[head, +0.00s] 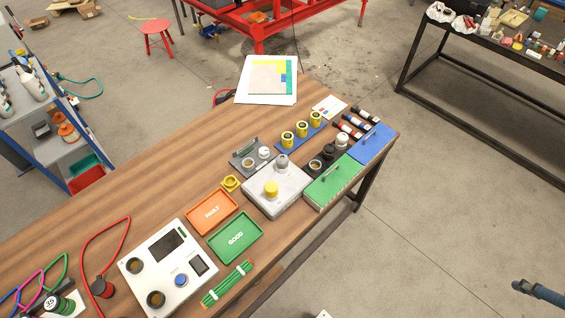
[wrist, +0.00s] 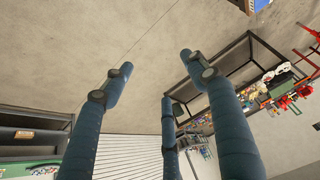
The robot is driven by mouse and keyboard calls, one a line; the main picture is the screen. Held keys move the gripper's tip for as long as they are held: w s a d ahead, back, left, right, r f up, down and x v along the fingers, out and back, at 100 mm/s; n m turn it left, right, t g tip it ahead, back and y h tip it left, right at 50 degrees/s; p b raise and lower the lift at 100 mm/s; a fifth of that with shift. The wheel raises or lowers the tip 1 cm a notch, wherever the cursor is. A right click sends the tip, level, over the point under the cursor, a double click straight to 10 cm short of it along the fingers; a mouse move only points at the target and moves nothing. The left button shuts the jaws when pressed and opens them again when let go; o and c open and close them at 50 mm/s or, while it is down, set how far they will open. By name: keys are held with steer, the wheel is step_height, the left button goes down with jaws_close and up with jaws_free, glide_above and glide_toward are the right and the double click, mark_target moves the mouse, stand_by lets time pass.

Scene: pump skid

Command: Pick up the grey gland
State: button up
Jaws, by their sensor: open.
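A small grey rounded piece, which looks like the grey gland (head: 282,160), stands on the back part of the white box (head: 289,197) on the wooden table. A yellow cap (head: 271,188) stands on the same box, in front of it. My gripper (wrist: 156,76) is open in the wrist view, its blue fingers spread with nothing between them. In the head view only a blue finger of my gripper (head: 537,292) shows at the lower right edge, over the floor and well away from the table. The gland cannot be made out in the wrist view.
On the wooden table (head: 130,195), an orange tray (head: 212,213), a green tray (head: 236,239), a grey holder (head: 240,163) and a green lidded box (head: 333,184) surround the white box. A white control panel (head: 142,283) lies left. Floor between table and gripper is clear.

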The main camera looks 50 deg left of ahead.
steer(key=shift+o, duration=0.2)
stand_by(0.3)
steer(key=w+a+r+g+y, duration=0.1)
steer(key=w+a+r+g, duration=0.1)
steer(key=w+a, duration=1.2)
steer(key=w+a+f+g+p, duration=0.1)
steer(key=w+a+f, duration=0.2)
steer(key=a, duration=0.7)
steer(key=w+a+f+g, duration=0.15)
steer(key=w+a, duration=0.25)
steer(key=a, duration=0.5)
steer(key=s+a+f+m, duration=0.1)
steer(key=a+f, duration=0.4)
steer(key=a, duration=0.4)
steer(key=a+f, duration=0.5)
steer(key=a, duration=0.4)
steer(key=s+a+f, duration=0.4)
steer(key=a+f, duration=0.2)
steer(key=a, duration=0.3)
steer(key=s+a+f+g+h, duration=0.1)
steer(key=s+a+f, duration=0.4)
steer(key=a+f, duration=0.2)
steer(key=shift+a+f+p, duration=0.2)
steer(key=shift+a+p, duration=0.2)
steer(key=shift+a, duration=0.6)
steer(key=shift+f, duration=0.1)
